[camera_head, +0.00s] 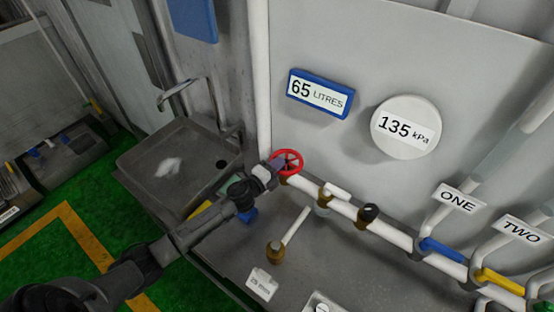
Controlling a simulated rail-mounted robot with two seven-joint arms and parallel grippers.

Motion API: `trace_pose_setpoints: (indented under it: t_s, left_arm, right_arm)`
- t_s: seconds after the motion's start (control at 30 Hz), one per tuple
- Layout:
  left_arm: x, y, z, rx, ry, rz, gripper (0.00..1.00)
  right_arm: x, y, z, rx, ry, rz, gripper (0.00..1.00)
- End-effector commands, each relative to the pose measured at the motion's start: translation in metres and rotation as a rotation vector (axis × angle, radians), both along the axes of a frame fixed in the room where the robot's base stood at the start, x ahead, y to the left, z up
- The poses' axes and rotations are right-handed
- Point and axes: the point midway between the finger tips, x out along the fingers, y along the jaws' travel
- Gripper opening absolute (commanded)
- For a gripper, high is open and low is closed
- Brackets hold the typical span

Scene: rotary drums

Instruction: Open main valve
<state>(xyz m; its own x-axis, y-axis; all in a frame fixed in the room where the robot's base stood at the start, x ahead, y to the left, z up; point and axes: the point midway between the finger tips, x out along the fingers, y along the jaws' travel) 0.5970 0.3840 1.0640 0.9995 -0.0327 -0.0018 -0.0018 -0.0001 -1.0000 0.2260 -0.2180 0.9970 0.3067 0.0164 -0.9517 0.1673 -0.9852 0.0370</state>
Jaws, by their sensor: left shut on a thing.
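The red valve wheel (289,161) sits at the left end of the white horizontal pipe (345,207), near the white vertical pipe. My left gripper (274,170) is at the left side of the red wheel, shut on its rim as far as I can see. The fingertips are small and partly merge with the wheel. My left arm reaches up to it from the bottom left. My right gripper is not in view.
A gauge (320,93) reads 65 litres and a round gauge (406,127) reads 135 kPa. A blue handle (441,249) and a yellow handle (499,281) are on the pipe under signs ONE and TWO. A metal sink (140,157) stands left.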

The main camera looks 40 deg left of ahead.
Motion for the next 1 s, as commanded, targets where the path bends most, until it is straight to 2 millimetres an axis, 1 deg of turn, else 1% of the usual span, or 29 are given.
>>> trace_pose_setpoints:
  t_s: [0.03, 0.17, 0.5, 0.7, 1.0]
  left_arm:
    - [-0.001, -0.004, 0.000, -0.009, -0.001, 0.045, 0.00]
    - [-0.001, -0.008, -0.002, -0.008, -0.002, 0.162, 0.00]
    - [0.000, -0.015, -0.003, -0.006, -0.002, 0.406, 0.00]
    - [0.001, -0.017, -0.003, -0.003, -0.001, 0.491, 0.00]
    - [0.001, -0.019, -0.001, -0.001, 0.000, 0.544, 0.00]
  right_arm:
    - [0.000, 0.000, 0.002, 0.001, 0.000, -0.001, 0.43]
    - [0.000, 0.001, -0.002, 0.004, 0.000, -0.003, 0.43]
    - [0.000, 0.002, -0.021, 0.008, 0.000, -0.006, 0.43]
    - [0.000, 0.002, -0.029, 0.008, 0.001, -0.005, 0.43]
    - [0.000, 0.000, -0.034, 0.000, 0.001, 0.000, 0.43]
